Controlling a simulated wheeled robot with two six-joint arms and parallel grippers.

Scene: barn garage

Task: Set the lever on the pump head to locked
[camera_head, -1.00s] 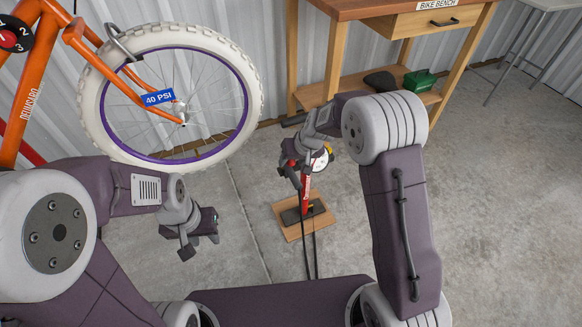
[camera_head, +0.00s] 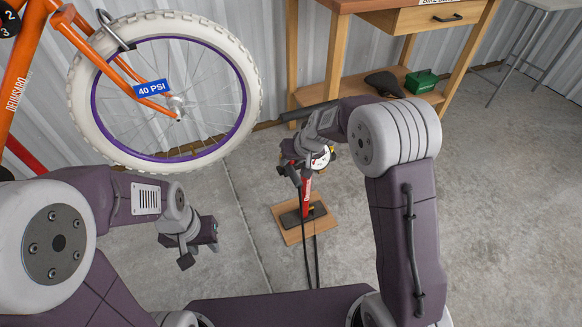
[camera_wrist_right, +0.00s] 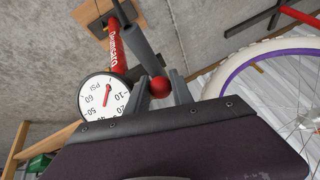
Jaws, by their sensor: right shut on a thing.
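The red floor pump (camera_head: 306,186) stands upright on a small wooden board (camera_head: 291,238), and its red barrel also shows in the right wrist view (camera_wrist_right: 117,50). Its white round gauge (camera_wrist_right: 103,97) is beside my right gripper. My right gripper (camera_wrist_right: 163,84) is shut on a red ball knob (camera_wrist_right: 160,88), which sits between its fingertips; this looks like the lever's end. The rest of the lever and the pump head are mostly hidden, so I cannot tell the lever's setting. My left gripper (camera_head: 200,252) is open and empty, over bare floor left of the pump.
An orange bike (camera_head: 46,70) with a white tyre (camera_head: 92,130) and a 40 PSI tag (camera_head: 153,88) stands at the left. A wooden bench (camera_head: 332,75) with a green box (camera_head: 421,81) stands behind the pump. Black hoses run toward me.

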